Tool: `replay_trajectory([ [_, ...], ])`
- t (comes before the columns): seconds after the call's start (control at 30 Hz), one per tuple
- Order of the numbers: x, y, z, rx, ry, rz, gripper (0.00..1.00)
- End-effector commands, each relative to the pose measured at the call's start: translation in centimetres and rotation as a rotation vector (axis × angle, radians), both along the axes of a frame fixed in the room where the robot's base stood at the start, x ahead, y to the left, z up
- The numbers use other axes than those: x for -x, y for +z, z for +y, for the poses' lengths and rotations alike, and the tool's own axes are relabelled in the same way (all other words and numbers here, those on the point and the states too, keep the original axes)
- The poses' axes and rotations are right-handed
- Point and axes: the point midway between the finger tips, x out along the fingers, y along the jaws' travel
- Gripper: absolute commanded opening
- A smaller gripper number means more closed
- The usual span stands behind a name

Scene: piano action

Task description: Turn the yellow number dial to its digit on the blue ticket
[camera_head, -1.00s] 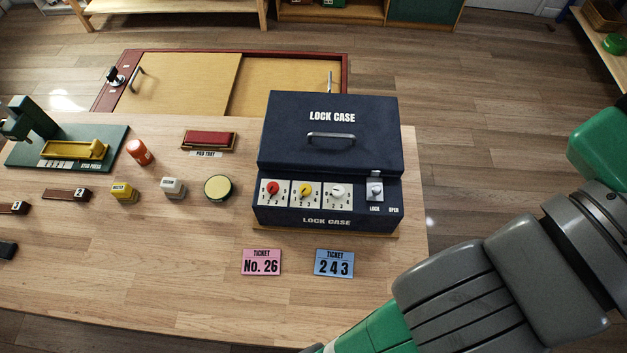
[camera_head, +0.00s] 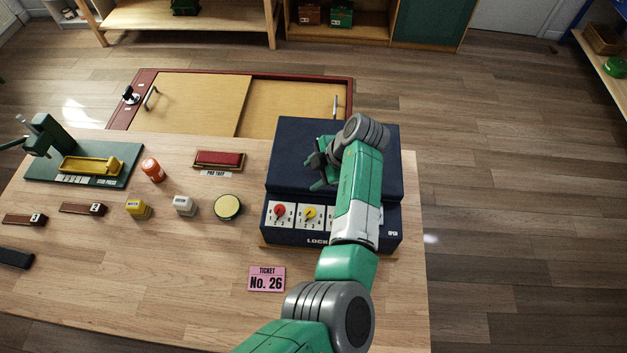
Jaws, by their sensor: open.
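The yellow number dial (camera_head: 309,213) is the middle dial on the front of the dark blue lock case (camera_head: 290,150). Its white plate shows digits, but I cannot surely read which one it points at. The red dial (camera_head: 280,211) is to its left. My arm covers the white dial and the lock switch to its right. My gripper (camera_head: 318,184) is open and empty, over the case lid, behind and above the yellow dial and apart from it. The blue ticket is hidden behind my arm. The pink ticket (camera_head: 266,279) reads No. 26.
A round yellow-topped pad (camera_head: 228,207), white block (camera_head: 184,205), yellow block (camera_head: 138,208) and orange bottle (camera_head: 153,169) stand left of the case. A red ink pad (camera_head: 219,160) and green stamp press (camera_head: 100,160) are further back. The table's front middle is mostly clear.

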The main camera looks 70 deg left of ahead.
Motion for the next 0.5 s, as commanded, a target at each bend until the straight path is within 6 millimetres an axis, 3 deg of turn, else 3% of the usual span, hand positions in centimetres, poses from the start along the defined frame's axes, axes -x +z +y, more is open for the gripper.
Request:
replay_trajectory([
  [0.03,-0.3,-1.2,-2.0,0.117,0.002,-0.009,0.51],
  [0.13,-0.7,-2.6,-4.6,0.254,-0.001,-0.018,0.51],
  [0.33,-0.4,-3.5,-5.0,0.276,-0.002,-0.017,0.51],
  [0.5,0.9,-6.5,-4.8,0.276,0.000,-0.015,0.51],
])
